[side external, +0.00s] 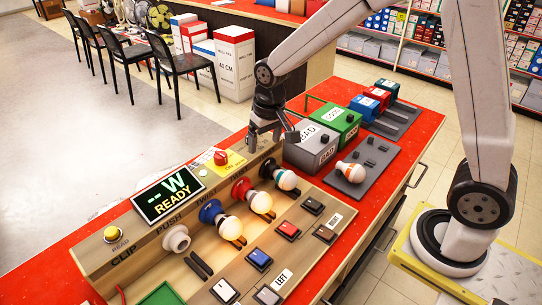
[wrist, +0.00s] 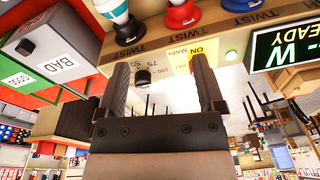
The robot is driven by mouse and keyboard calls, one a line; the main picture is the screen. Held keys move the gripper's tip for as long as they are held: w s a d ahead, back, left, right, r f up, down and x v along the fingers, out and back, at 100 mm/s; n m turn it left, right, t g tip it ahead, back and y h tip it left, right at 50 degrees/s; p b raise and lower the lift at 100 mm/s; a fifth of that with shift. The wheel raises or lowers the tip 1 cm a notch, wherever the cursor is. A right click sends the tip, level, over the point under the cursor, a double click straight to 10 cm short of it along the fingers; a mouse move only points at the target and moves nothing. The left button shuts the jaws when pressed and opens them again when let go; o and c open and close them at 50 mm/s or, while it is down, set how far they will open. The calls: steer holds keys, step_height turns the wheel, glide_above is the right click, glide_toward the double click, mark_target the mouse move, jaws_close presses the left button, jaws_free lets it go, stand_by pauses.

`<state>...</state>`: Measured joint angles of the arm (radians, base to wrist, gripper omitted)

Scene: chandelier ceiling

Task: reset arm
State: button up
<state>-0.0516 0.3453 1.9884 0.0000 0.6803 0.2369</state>
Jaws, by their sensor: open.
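My gripper (side external: 266,140) is open and empty, pointing down above the back edge of the wooden test panel (side external: 214,181). It is left of the grey BAD box (side external: 312,148) and near the yellow plate with a red knob (side external: 221,158). In the wrist view my gripper (wrist: 161,75) shows two parted fingers with nothing between them. The grey BAD box also shows at the left of the wrist view (wrist: 45,45), and the yellow plate shows beyond the fingers (wrist: 203,50).
Bulbs sit in the black socket (side external: 287,180), red socket (side external: 260,202) and blue socket (side external: 229,227); the white socket (side external: 176,239) is empty. An orange-banded bulb (side external: 350,171) lies on a grey mat (side external: 375,158). A green GOOD box (side external: 335,119) stands behind the BAD box. The display (side external: 168,195) reads "--W READY".

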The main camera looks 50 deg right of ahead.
steer(key=s+d+f+n+t, duration=0.1)
steer(key=s+d+f+n, duration=0.1)
steer(key=s, duration=1.2)
steer(key=shift+s+f, duration=0.15)
